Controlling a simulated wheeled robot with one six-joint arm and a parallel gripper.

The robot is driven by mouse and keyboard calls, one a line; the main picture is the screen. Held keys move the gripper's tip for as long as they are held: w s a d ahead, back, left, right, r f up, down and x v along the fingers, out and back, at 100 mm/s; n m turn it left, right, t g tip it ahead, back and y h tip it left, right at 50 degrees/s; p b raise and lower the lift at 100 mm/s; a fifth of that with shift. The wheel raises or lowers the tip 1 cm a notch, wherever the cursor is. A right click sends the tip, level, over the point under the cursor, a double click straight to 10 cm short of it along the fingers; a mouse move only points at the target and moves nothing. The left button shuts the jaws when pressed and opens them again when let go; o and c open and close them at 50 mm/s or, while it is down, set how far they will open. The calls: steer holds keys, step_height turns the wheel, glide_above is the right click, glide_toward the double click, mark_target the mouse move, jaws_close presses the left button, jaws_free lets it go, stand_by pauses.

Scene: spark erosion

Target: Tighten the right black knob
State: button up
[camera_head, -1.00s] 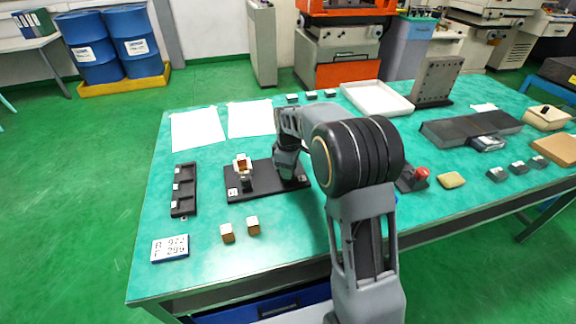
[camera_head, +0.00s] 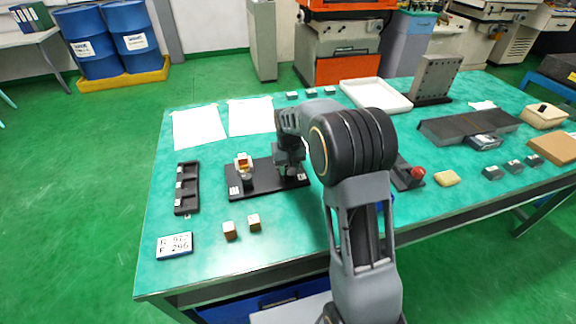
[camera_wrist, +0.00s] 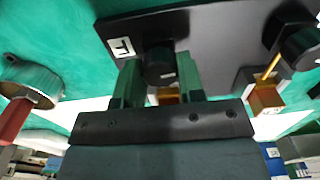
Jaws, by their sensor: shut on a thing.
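A black plate (camera_head: 264,179) lies on the green table in the head view, with a white label near each front corner. The right black knob (camera_wrist: 160,66) stands between my two gripper fingers in the wrist view, and a bit of copper-coloured metal shows below it there. My gripper (camera_wrist: 160,82) is shut on this knob. In the head view my gripper (camera_head: 290,170) is over the plate's right end and hides the knob. The other black knob (camera_wrist: 301,42) is at the right of the wrist view, beside a copper-coloured block (camera_wrist: 265,98). That block also shows in the head view (camera_head: 243,162).
A black slotted rack (camera_head: 187,188) stands left of the plate. White sheets (camera_head: 250,116) lie behind.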

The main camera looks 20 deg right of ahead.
steer(key=m, duration=0.5)
steer(key=shift+m+p, duration=0.3)
steer(key=shift+p, duration=0.1)
stand_by(0.4)
steer(key=o, duration=0.9)
step_height(320, 180, up, 14)
steer(key=shift+f+p, duration=0.1)
steer(key=shift+p, duration=0.25)
